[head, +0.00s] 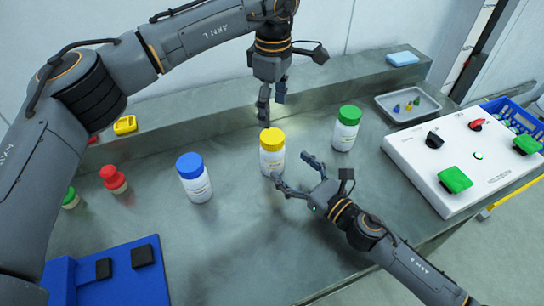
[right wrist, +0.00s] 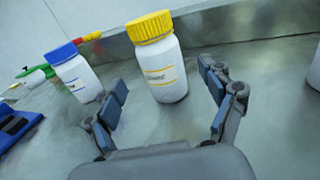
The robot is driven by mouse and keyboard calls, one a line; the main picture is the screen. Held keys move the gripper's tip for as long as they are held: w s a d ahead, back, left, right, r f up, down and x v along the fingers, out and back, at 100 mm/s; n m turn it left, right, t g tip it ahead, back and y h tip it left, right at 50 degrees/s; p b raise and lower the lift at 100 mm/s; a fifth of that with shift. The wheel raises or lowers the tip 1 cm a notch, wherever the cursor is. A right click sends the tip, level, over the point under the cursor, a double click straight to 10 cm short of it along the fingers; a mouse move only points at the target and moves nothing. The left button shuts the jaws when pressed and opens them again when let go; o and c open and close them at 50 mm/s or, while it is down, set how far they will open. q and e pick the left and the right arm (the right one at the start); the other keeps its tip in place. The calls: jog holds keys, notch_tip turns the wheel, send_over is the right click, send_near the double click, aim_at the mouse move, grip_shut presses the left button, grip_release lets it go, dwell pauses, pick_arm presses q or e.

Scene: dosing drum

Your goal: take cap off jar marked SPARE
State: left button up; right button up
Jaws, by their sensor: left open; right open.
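Three white jars stand upright on the grey bench: one with a blue cap (head: 194,178), one with a yellow cap (head: 272,152) and one with a green cap (head: 346,128). Their label text is too small to read, so I cannot tell which is marked SPARE. My left gripper (head: 272,104) is open, pointing down just above the yellow cap. My right gripper (head: 292,174) is open beside the yellow-capped jar. In the right wrist view that jar (right wrist: 165,74) stands ahead between the spread fingers, with no visible contact. The blue-capped jar (right wrist: 74,76) is to its left.
A white control box (head: 460,160) with knobs and green switches stands right. A grey tray (head: 408,106) with small coloured pieces is behind it. The bench front between fixture and right arm is clear.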

aim_at(280, 158)
pick_arm(q)
jog(key=shift+a, duration=0.1)
pick_arm(e)
jog(key=x, duration=0.7)
jog(key=shift+a, duration=0.15)
jog(key=shift+c, duration=0.4)
grip_shut()
pick_arm(q)
jog(key=m, duration=0.9)
jog(key=shift+m, duration=0.3)
jog(key=m, duration=0.4)
jog(key=shift+w, duration=0.1)
jog(key=m, duration=0.4)
jog(key=shift+m, duration=0.3)
jog(key=shift+f, duration=4)
jog(key=shift+c, duration=0.2)
